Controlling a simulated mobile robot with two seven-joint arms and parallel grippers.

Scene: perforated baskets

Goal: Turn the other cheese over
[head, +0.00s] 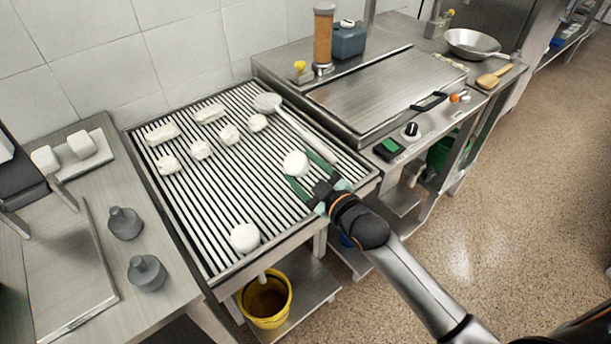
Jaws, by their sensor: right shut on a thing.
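A round white cheese (296,163) is on the right side of the ribbed grill (222,207). My right gripper (305,172) reaches in from the lower right, with its green fingers on either side of this cheese and shut on it. Whether the cheese touches the bars is hard to tell. Another round white cheese (245,238) lies on the bars near the front edge, apart from the gripper. My left gripper is not in view.
Several lumpy white pieces (201,149) lie at the back of the grill. A long-handled utensil (267,102) lies along its right side, close to my right gripper. Grey weights (125,222) stand on the left counter. A yellow bucket (266,300) is below.

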